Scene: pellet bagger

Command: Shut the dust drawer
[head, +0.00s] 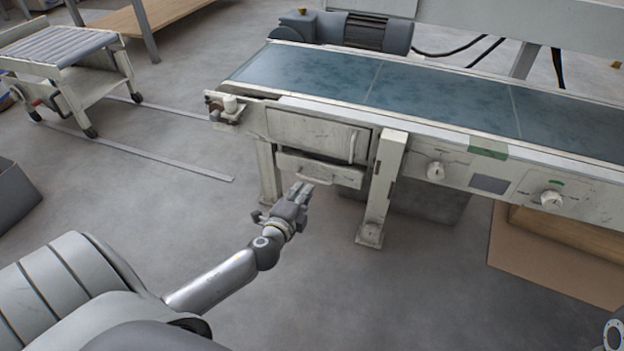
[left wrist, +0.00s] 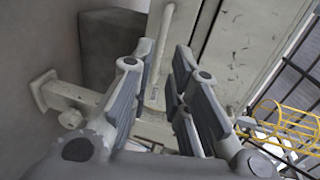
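The dust drawer (head: 318,170) is a narrow pale front low under the conveyor, below a larger hinged panel (head: 315,133). It appears to stand out a little from the frame; the exact gap is hard to tell. My left gripper (head: 304,187) is in front of the drawer and just below it, apparently apart from it. In the left wrist view the left gripper's two fingers (left wrist: 160,100) are spread with an empty gap between them, pointing at pale machine parts. Which of these parts is the drawer is not clear there. My right gripper is not in view.
A conveyor leg (head: 381,190) stands right of the drawer. Control knobs (head: 435,170) sit further right on the frame. The blue belt (head: 420,90) runs above. A roller cart (head: 65,65) stands at the far left. The floor in front of the drawer is clear.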

